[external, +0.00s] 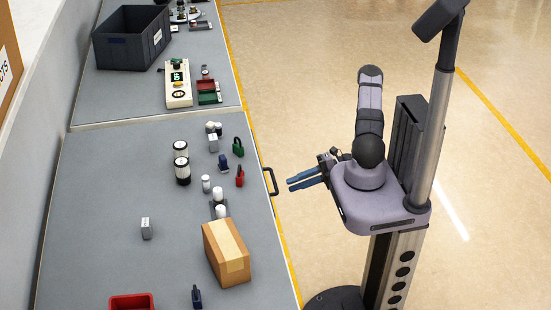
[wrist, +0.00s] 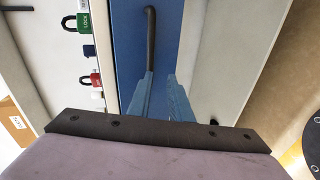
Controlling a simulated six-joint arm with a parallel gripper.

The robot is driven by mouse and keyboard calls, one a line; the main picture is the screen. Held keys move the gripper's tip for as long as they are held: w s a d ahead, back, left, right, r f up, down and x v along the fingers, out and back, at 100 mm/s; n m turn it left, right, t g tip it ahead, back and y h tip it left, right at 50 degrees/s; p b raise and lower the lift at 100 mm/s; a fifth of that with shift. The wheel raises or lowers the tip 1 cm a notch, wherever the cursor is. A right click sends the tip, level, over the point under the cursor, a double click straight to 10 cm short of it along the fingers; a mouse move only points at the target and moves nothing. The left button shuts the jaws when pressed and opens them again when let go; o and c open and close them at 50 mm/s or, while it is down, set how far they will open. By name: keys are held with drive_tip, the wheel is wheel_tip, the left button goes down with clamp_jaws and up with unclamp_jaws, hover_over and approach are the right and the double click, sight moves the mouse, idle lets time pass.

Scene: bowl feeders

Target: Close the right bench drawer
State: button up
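The bench drawer shows in the wrist view as a blue front panel (wrist: 192,45), with a dark bar handle (wrist: 151,38) on it. In the external view the same dark handle (external: 271,181) sticks out from the right edge of the bench. The drawer box is hidden, so I cannot tell how far out it stands. My gripper (external: 290,184) is just right of the handle, apart from it, with its blue fingers pointing at the bench. In the wrist view my gripper (wrist: 160,74) has its two fingers spread with nothing between them; the handle lies beyond the fingertips.
The grey benchtop (external: 95,215) carries a cardboard box (external: 227,252), several padlocks and small parts, and a red bin (external: 132,302). A dark crate (external: 132,38) and a button panel (external: 178,84) stand on the farther bench. Floor between my base and the bench is clear.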

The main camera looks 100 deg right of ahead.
sight(274, 181)
drive_tip(key=shift+w+d+r+t+h, duration=0.15)
drive_tip(key=shift+d+r+h, duration=0.1)
drive_tip(key=shift+d+r, duration=0.2)
drive_tip(key=shift+w+d+r+t+h, duration=0.15)
drive_tip(key=shift+d+r+h, duration=0.15)
drive_tip(key=shift+d, duration=0.15)
drive_tip(key=shift+p+x, duration=0.55)
drive_tip(key=shift+x, duration=3)
clamp_jaws()
